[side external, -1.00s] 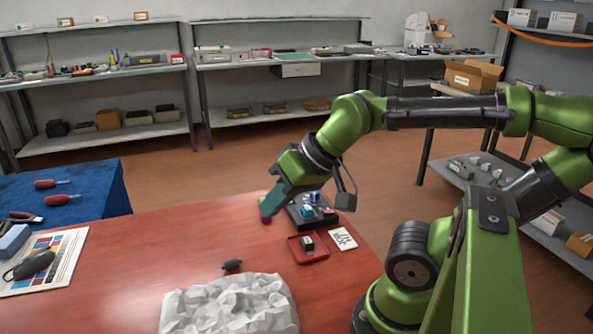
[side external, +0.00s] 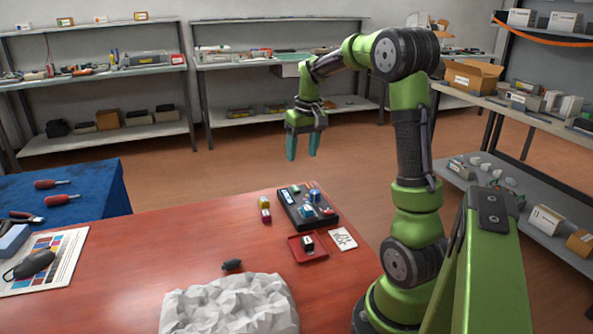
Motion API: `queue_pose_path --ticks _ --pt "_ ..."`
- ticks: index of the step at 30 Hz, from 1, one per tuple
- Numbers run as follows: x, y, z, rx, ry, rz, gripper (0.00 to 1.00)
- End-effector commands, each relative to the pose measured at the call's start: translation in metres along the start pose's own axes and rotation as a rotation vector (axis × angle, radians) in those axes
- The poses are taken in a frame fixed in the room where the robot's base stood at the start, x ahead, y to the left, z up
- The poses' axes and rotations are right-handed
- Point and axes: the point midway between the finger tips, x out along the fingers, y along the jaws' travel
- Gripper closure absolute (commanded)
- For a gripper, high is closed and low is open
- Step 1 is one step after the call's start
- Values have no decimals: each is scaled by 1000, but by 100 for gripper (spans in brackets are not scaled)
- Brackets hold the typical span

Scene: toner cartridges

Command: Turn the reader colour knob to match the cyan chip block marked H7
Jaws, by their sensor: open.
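A dark reader (side external: 292,212) lies on the red table, with a pale display strip at its left side. A blue round part (side external: 314,195), perhaps the colour knob, stands on it. A small cyan piece (side external: 306,210) shows on the reader; no H7 mark is readable. My gripper (side external: 303,149) is open and empty, pointing down, well above the table and apart from the reader. Which way the knob points is too small to tell.
A red tray (side external: 318,257) holding a small dark block sits in front of the reader, beside a white marked card (side external: 343,239). Crumpled white material (side external: 230,305) and a small dark object (side external: 232,265) lie nearer. The table's left middle is clear.

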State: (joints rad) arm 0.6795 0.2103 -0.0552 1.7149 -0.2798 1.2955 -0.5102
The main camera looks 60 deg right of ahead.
Motion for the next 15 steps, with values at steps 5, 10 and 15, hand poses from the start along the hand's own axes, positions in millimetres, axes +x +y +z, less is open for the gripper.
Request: queue_pose_path --ticks 5,10,15 --pt "15 70 -33 -99 -104 39 41" --pt "-3 73 -41 -244 -123 41 41" --pt "6 71 -37 -282 -134 29 41"
